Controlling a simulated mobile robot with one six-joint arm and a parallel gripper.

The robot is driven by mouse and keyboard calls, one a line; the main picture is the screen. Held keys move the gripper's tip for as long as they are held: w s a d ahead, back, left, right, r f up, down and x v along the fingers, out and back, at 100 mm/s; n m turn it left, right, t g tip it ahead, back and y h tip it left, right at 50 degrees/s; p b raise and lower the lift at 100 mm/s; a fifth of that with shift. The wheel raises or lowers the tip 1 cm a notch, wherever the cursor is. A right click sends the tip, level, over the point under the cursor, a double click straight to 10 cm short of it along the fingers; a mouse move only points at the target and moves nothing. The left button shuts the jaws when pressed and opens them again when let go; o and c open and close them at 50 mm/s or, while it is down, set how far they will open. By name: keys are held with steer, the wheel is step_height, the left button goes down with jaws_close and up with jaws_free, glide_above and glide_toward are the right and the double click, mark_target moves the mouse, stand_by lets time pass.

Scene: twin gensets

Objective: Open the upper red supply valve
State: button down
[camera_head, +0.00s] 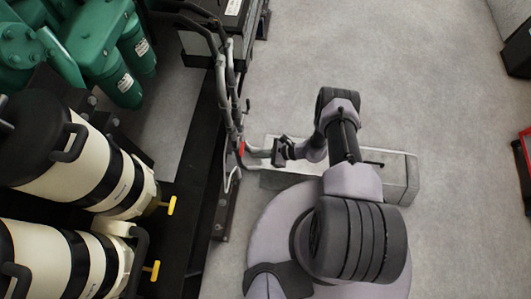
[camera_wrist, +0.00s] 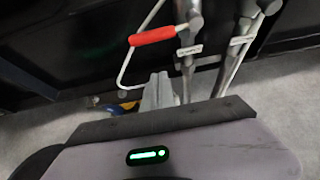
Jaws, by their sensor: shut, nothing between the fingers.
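A red valve handle (camera_wrist: 152,36) shows in the wrist view, lying nearly level and slightly tilted. In the head view the red handle (camera_head: 242,149) is a small red spot by the upright pipes. My gripper (camera_wrist: 158,80) is shut and empty, its fingertips below the red handle in the wrist view. In the head view my gripper (camera_head: 253,153) reaches left to the pipes, close to the red handle. I cannot tell whether they touch.
A second labelled pipe (camera_wrist: 238,45) stands to the right in the wrist view. Black frame rails (camera_head: 205,190) run beside the pipes. Cream cylinders (camera_head: 90,165) with yellow handles (camera_head: 171,205) stand at left. A pale grey block (camera_head: 400,175) lies under my arm.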

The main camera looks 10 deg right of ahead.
mark_target(242, 145)
steer(key=a+r, duration=0.1)
steer(key=w+a+r+b, duration=0.1)
steer(key=a, duration=0.1)
steer(key=shift+w+a+r, duration=0.15)
steer(key=shift+a, duration=0.1)
stand_by(0.4)
